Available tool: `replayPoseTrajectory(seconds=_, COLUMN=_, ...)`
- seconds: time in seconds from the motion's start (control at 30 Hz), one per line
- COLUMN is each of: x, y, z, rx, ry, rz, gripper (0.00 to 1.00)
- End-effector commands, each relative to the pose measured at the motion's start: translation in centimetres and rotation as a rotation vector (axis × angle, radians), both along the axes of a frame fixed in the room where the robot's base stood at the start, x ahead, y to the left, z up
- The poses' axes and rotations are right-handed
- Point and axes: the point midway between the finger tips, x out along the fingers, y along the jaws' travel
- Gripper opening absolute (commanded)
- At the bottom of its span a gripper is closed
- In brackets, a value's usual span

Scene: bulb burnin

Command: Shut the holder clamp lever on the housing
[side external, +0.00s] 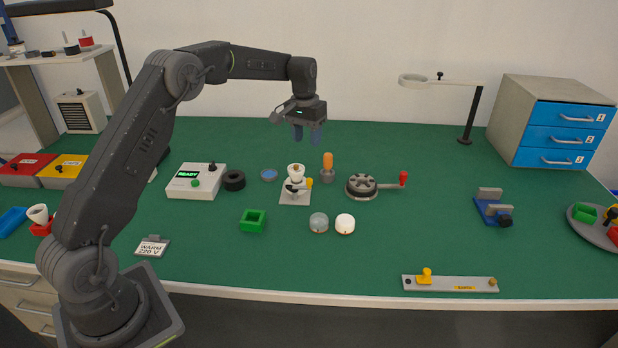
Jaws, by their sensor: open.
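The housing (297,171) is a small white part held upright in the holder (294,198), which has a pale square base on the green table. The holder's clamp lever shows a small yellow-orange tip (309,183) at the right of the housing, with dark clamp parts in front. The lever's exact position is too small to tell. My gripper (308,138) points down with its two bluish fingers apart and empty. It is above the housing and slightly to its right in the picture, clear of it.
An orange-handled tool (328,165) stands close behind and right of the holder. A dark rotary plate (362,185) with a red-knobbed crank is further right. A READY box (196,181) and black ring (234,180) lie left.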

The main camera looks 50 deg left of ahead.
Motion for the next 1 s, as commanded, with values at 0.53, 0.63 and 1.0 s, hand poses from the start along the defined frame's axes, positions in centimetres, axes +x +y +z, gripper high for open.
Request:
replayPoseTrajectory(seconds=0.53, x=0.1, y=-0.6, z=-10.3, rx=0.000, ry=0.002, rz=-0.001, gripper=0.46)
replayPoseTrajectory(seconds=0.63, x=0.1, y=-0.7, z=-11.6, rx=0.001, ry=0.000, rz=-0.001, gripper=0.46)
replayPoseTrajectory(seconds=1.0, x=0.2, y=-0.7, z=-12.9, rx=0.002, ry=-0.002, rz=-0.001, gripper=0.46)
